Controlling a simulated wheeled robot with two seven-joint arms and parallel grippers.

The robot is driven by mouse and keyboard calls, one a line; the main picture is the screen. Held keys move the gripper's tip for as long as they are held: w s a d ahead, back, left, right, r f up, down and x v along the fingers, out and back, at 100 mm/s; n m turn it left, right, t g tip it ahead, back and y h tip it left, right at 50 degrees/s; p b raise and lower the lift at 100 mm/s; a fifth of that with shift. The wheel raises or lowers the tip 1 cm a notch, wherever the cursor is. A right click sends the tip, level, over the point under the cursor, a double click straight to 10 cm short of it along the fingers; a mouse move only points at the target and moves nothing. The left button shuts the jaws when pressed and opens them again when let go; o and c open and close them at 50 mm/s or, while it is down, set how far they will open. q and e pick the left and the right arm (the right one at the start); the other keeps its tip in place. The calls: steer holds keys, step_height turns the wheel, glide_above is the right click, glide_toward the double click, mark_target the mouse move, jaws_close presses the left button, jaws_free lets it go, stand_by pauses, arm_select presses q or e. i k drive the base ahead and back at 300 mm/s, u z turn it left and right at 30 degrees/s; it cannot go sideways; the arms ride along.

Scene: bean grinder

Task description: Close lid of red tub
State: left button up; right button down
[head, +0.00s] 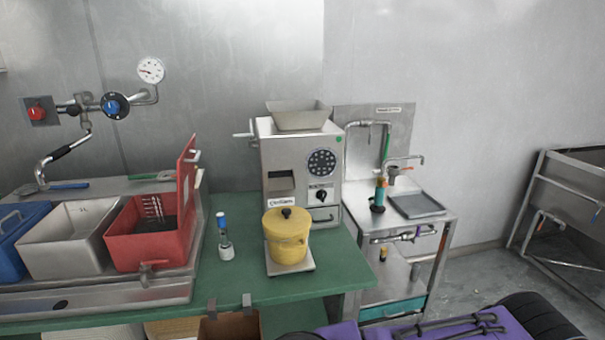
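The red tub (120,252) stands at the right end of a row of tubs in the metal counter at the left. Its red lid (187,190) stands nearly upright along the tub's right side, so the tub is open. The lid has a small metal handle on its right face. A whitish rack-like shape and something dark show inside the tub. I cannot make out either of my grippers for certain. Two small grey blocks (230,304) stick up at the table's front edge, and I cannot tell what they belong to.
A white tub (62,262) and a blue tub (12,255) sit left of the red one. A small blue-capped bottle (226,250), a yellow pot (287,245) and a grinder (300,170) stand on the green table (325,265). A tap (62,150) hangs above the tubs.

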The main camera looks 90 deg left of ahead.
mark_target(187, 161)
steer(key=i, duration=0.4)
steer(key=u, duration=3.8)
steer(key=i, duration=0.5)
steer(key=u, duration=0.8)
steer(key=k, duration=0.5)
steer(key=z, duration=0.05)
